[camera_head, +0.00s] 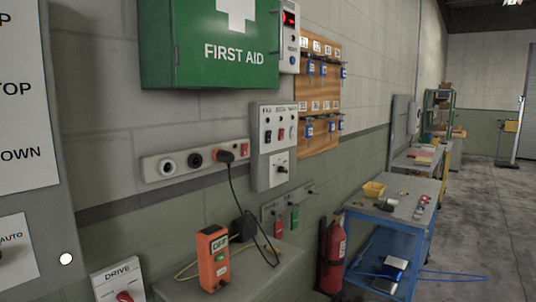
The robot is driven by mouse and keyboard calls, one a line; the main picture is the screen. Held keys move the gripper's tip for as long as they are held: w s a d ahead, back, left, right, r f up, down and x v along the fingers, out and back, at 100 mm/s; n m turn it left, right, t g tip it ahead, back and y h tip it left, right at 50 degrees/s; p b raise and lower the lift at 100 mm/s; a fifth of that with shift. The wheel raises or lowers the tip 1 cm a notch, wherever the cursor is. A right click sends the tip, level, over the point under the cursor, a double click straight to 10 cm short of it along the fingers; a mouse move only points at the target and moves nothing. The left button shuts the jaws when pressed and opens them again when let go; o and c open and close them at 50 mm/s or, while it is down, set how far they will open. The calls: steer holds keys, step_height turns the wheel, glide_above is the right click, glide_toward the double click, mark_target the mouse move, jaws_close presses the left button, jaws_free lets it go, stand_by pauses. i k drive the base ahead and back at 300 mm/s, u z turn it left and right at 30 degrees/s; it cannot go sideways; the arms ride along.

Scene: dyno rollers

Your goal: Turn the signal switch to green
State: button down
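No switch in view carries a readable "signal" label, so I cannot tell which one is the signal switch. A grey wall panel (257,150) in the middle has small switches, including a red one (281,134), under tiny labels. At the lower left, a plate reading "AUTO" (14,243) is cut off by the picture edge, with part of a dark knob showing. A "DRIVE" box (118,277) has a red knob (124,296). My gripper is not in view.
An orange box reading "OFF" (213,257) stands on a grey bench (262,285) with cables. A socket strip (180,167), a green first aid cabinet (222,65) and a key board (302,112) are on the wall.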

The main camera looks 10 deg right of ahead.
mark_target(281, 169)
steer(key=k, duration=1.3)
steer(key=z, duration=0.5)
steer(key=i, duration=2)
steer(key=u, duration=0.8)
